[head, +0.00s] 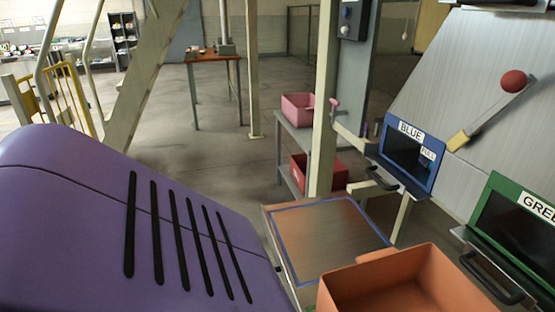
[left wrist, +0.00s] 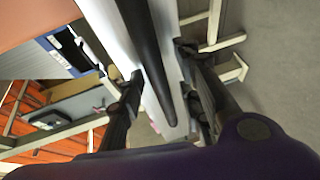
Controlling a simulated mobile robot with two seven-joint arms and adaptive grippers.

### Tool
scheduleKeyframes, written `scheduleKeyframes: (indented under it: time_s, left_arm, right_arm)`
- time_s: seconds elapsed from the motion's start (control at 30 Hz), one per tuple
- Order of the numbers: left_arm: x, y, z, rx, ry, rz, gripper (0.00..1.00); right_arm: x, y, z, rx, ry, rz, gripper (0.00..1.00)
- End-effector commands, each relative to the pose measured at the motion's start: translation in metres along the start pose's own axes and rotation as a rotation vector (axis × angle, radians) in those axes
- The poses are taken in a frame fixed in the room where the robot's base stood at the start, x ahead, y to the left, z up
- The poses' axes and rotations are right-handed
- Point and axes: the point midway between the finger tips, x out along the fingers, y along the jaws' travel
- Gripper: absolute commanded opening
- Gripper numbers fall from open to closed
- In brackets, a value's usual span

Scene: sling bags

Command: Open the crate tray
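In the head view, an orange crate (head: 420,290) stands at the bottom right, beside a flat tray-like surface with a blue border (head: 330,238). I cannot tell which of these is the crate tray. A blue-framed bin (head: 410,150) marked BLUE and a green-framed one (head: 510,228) are at the right, each with a dark handle. In the left wrist view, my left gripper (left wrist: 158,62) has its dark fingers spread apart. A black bar (left wrist: 150,60) and a white strip lie between them, with no clear contact. My right gripper is in neither view.
My purple body part fills the lower left of the head view. A pale post (head: 325,100) stands behind the blue-bordered surface. Pink (head: 298,107) and red (head: 325,172) crates are on a grey rack. Open floor (head: 190,165) lies at the middle left.

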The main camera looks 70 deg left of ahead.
Motion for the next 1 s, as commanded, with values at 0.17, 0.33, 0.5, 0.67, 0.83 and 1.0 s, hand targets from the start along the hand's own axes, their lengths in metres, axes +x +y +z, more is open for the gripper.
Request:
scheduleKeyframes:
  time_s: [0.17,0.33,0.5,0.67,0.83,1.0]
  left_arm:
    - [-0.002,0.000,0.000,-0.001,0.000,0.000,0.32]
    - [-0.024,-0.001,0.000,-0.001,0.000,-0.003,0.32]
    - [-0.061,-0.001,-0.001,0.000,0.000,-0.004,0.32]
    - [-0.093,-0.001,-0.001,0.000,0.001,-0.004,0.32]
    - [-0.114,0.000,0.000,-0.001,0.000,-0.001,0.32]
    - [-0.120,0.000,0.000,-0.001,0.000,0.000,0.32]
  right_arm:
    - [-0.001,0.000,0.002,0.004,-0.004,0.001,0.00]
    - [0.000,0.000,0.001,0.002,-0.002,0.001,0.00]
    - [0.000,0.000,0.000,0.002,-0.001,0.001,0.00]
    - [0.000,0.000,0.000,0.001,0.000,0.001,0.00]
    - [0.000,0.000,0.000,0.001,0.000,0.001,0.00]
    - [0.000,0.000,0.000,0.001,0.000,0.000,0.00]
